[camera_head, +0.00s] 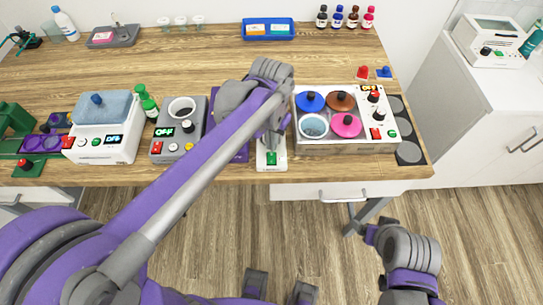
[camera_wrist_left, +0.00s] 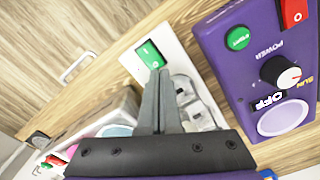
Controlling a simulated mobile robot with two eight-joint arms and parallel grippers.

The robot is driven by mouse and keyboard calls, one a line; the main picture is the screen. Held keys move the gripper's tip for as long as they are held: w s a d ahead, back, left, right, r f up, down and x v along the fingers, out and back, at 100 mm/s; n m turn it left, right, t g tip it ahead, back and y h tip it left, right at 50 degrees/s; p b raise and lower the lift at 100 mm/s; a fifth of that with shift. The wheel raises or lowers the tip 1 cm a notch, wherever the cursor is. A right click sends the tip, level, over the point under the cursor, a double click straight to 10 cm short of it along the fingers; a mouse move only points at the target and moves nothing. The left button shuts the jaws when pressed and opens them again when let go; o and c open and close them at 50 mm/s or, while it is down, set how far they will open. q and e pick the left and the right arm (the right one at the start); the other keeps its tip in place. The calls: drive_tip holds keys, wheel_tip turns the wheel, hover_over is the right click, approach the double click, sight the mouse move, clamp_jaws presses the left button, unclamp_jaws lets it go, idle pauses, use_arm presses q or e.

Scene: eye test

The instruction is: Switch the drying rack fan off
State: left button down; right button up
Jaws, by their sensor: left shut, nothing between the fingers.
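A narrow white box with a green switch (camera_head: 271,158) stands at the front edge of the wooden bench, between the purple device and the white four-well unit. My left gripper (camera_head: 271,142) is over this box, shut and empty. In the left wrist view the fingertips (camera_wrist_left: 157,73) are close beside the green switch (camera_wrist_left: 150,54); I cannot tell whether they touch it. Light grey parts on the box are partly hidden behind the fingers. I cannot read the switch's marking or make out a drying rack. My right gripper (camera_head: 374,234) is low at the right, its fingers unclear.
The purple device (camera_wrist_left: 243,75) with a knob and red switch is close beside the box. The four-well unit (camera_head: 345,146) with coloured lids stands on the other side. A grey device (camera_head: 165,148) stands further left. The bench middle (camera_head: 200,60) is clear.

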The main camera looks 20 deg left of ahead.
use_arm(q)
drive_tip(key=shift+f+b, duration=0.3)
drive_tip(key=shift+f, duration=0.3)
use_arm(e)
drive_tip(key=shift+s+f, duration=0.1)
drive_tip(key=shift+f, duration=0.35)
use_arm(q)
wheel_tip(320, 180, up, 7)
drive_tip(key=p, duration=0.4)
use_arm(e)
drive_tip(key=r, duration=0.2)
drive_tip(key=w+r, duration=0.1)
drive_tip(key=r, duration=0.2)
drive_tip(key=shift+w+r, duration=0.3)
drive_tip(key=shift+w, duration=0.1)
drive_tip(key=shift+s, duration=0.1)
use_arm(q)
drive_tip(key=s+a+f+n+t, duration=0.1)
drive_tip(key=s+a+f+t, duration=0.1)
drive_tip(key=s, duration=0.4)
drive_tip(key=s+a+f+n+t, duration=0.1)
drive_tip(key=s+a+f+t, duration=0.2)
drive_tip(key=s, duration=0.4)
drive_tip(key=shift+a+f+n+t, duration=0.3)
drive_tip(key=shift+a+f+n, duration=0.15)
drive_tip(key=shift+a, duration=0.35)
